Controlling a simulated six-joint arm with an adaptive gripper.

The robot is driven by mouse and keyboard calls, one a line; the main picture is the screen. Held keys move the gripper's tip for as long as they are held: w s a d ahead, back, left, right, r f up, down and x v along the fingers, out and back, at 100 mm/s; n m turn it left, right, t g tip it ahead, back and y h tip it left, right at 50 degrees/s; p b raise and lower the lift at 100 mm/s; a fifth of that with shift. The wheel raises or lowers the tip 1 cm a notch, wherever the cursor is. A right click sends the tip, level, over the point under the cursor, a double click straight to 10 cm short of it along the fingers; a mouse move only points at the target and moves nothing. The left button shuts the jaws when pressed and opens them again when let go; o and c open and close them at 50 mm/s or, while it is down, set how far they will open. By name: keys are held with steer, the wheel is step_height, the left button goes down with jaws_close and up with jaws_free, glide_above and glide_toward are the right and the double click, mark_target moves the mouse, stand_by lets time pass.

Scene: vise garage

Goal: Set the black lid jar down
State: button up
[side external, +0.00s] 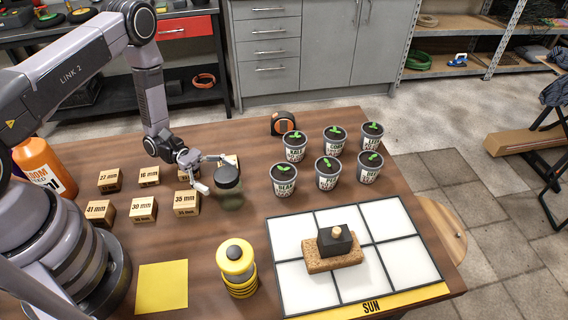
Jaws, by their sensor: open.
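The black lid jar (229,187) stands on the wooden table, left of the group of plant pots. It has a dark round lid and a murky greenish body. My gripper (212,172) is at the jar's left side, with its fingers open beside the lid. One finger reaches behind the lid and the other is in front to the left. I cannot tell whether a finger touches the jar. The jar looks upright, and its base appears to be on the table.
Several labelled wooden blocks (143,209) stand left of the jar. Several seedling pots (327,180) stand to its right. A tape measure (283,123) is behind.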

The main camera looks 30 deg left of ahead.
steer(key=a, duration=0.8)
steer(key=shift+a, duration=0.1)
steer(key=shift+a+r, duration=0.1)
steer(key=shift+a, duration=0.15)
steer(key=s+r+m+g+y, duration=0.2)
steer(key=r+m+y, duration=0.3)
steer(key=r, duration=0.5)
steer(key=s+r+m+g+y, duration=0.1)
steer(key=r+m+g+y, duration=0.1)
steer(key=r+m+y, duration=0.6)
steer(key=s+a+r+m+t+y, duration=0.1)
steer(key=s+r+m+t+y, duration=0.4)
steer(key=s+r+t, duration=0.4)
steer(key=s+r, duration=0.4)
steer(key=r, duration=0.3)
steer(key=shift+s+a+t, duration=0.3)
steer(key=shift+a, duration=0.05)
